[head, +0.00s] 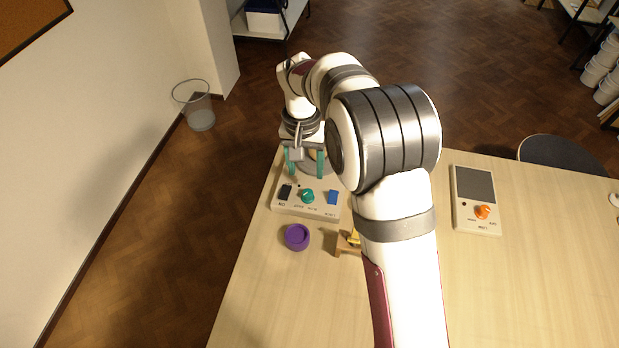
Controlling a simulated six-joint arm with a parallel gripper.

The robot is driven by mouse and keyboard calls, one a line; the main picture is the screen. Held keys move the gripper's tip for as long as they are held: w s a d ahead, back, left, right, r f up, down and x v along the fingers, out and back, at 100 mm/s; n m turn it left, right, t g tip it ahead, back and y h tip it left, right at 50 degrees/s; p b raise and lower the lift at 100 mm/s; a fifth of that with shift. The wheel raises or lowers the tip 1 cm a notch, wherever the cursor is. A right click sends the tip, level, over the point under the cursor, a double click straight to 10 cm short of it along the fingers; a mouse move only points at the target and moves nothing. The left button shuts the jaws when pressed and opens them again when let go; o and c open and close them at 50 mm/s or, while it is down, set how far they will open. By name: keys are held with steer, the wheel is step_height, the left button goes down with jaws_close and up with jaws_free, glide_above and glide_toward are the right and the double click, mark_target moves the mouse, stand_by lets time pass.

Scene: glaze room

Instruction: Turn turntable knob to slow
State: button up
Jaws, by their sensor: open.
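A pale control box (290,209) lies on the table's left part, with a teal knob (308,195), a black switch and a blue switch or button on it. Small labels are printed around the knob, too small to read surely, and its setting cannot be told. My gripper (304,161) is open, its two teal fingers apart and pointing down, beyond the box's far edge and apart from the knob. A grey round thing (328,170), possibly the turntable, is mostly hidden behind the gripper and arm.
A purple round cup (297,237) stands just in front of the box. A small wooden piece with yellow (345,247) is partly hidden by my arm. A second pale box (477,201) with an orange knob (482,212) and dark panel lies right. The table's front is clear.

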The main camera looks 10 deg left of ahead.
mark_target(307, 193)
steer(key=f, duration=0.8)
steer(key=shift+d+f, duration=0.2)
steer(key=shift+f, duration=0.1)
jaws_close()
